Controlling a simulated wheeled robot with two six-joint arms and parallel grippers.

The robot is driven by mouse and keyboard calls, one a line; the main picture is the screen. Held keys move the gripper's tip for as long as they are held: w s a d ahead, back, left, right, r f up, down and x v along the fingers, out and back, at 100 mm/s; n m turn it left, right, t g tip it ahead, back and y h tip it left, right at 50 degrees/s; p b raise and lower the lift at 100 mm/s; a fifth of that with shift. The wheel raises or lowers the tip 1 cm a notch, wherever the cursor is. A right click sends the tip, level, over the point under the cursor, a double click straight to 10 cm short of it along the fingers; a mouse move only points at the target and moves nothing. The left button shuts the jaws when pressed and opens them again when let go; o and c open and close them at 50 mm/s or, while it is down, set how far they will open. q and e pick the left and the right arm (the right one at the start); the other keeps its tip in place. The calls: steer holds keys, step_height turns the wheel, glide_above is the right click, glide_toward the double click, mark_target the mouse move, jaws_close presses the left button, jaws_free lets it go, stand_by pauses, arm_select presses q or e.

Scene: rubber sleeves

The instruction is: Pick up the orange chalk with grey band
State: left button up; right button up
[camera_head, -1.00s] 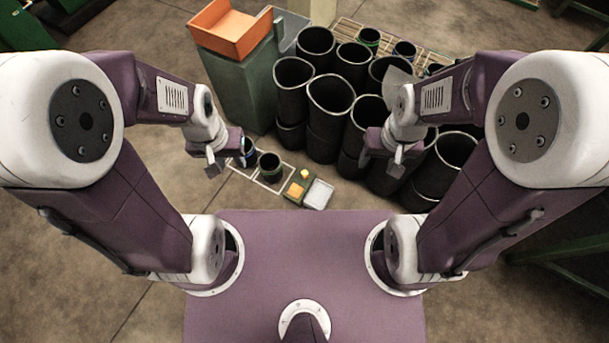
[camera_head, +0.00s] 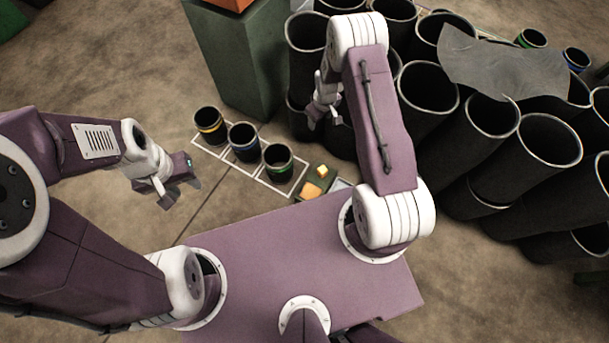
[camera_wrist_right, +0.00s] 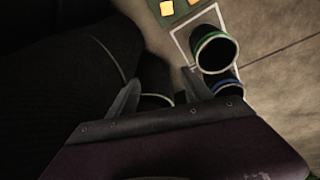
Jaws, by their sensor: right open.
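A small green tray (camera_head: 326,186) on the floor just past my purple base holds an orange block (camera_head: 312,190) and a smaller yellow-orange piece (camera_head: 322,171). I cannot make out a grey band on either. In the right wrist view the orange block (camera_wrist_right: 166,8) is at the top edge, cut off.
Three short black cups with yellow (camera_head: 210,125), blue (camera_head: 243,141) and green (camera_head: 278,162) bands stand in a white-outlined row. Tall black sleeves (camera_head: 480,135) crowd the right, with a grey sheet (camera_head: 505,68) on top. A green cabinet (camera_head: 240,65) stands behind the cups. Floor is free at left.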

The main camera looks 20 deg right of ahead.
steer(key=s+f+b, duration=0.2)
steer(key=f, duration=0.5)
steer(key=s+f+g+b, duration=0.1)
steer(key=s+f+b, duration=0.1)
steer(key=f, duration=0.5)
steer(key=s+f+g+b, duration=0.1)
steer(key=s+f+b, duration=0.2)
steer(key=f, duration=0.3)
steer(key=shift+f+b, duration=0.4)
steer(key=shift+b, duration=0.05)
arm_select(q)
step_height(320, 180, down, 12)
steer(key=shift+a+r, duration=0.25)
steer(key=shift+a, duration=0.1)
arm_select(e)
steer(key=shift+r, duration=0.1)
